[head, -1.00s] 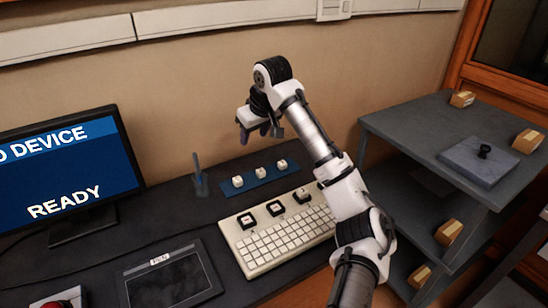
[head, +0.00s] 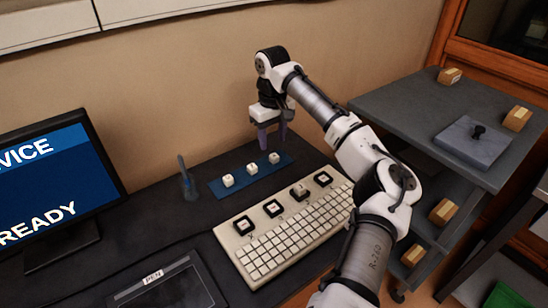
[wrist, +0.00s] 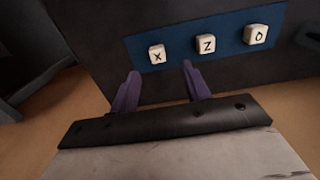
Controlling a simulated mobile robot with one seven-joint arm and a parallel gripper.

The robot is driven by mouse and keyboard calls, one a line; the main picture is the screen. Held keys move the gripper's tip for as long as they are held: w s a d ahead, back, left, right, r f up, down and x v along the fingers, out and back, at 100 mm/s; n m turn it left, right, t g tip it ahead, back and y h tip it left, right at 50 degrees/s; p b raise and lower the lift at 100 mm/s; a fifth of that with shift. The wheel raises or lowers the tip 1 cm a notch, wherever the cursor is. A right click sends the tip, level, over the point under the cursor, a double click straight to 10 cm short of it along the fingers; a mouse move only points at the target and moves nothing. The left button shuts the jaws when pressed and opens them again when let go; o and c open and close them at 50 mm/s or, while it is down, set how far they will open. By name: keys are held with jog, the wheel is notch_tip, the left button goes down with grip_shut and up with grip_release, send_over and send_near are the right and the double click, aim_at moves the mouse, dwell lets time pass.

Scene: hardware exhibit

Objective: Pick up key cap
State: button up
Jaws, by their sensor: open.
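Three white key caps stand in a row on a blue strip (head: 215,189) on the dark desk. In the head view they are a left cap (head: 228,181), a middle cap (head: 253,169) and a right cap (head: 274,158). My gripper (head: 273,140) is open and empty, fingers down, above the desk near the right cap. In the wrist view its two purple fingers (wrist: 160,69) show on either side of the X cap's position, apart from it.
A cream keyboard (head: 295,229) with several dark square sockets along its top lies in front of the strip. A pen holder (head: 188,184) stands left of the strip. A monitor (head: 50,190) and dark tablet (head: 165,290) are further left. Grey shelves (head: 410,125) with boxes stand right.

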aim_at(274, 156)
jog(key=shift+d+f+p, duration=0.2)
jog(key=shift+f+p, duration=0.4)
jog(key=shift+f, duration=2.25)
grip_shut()
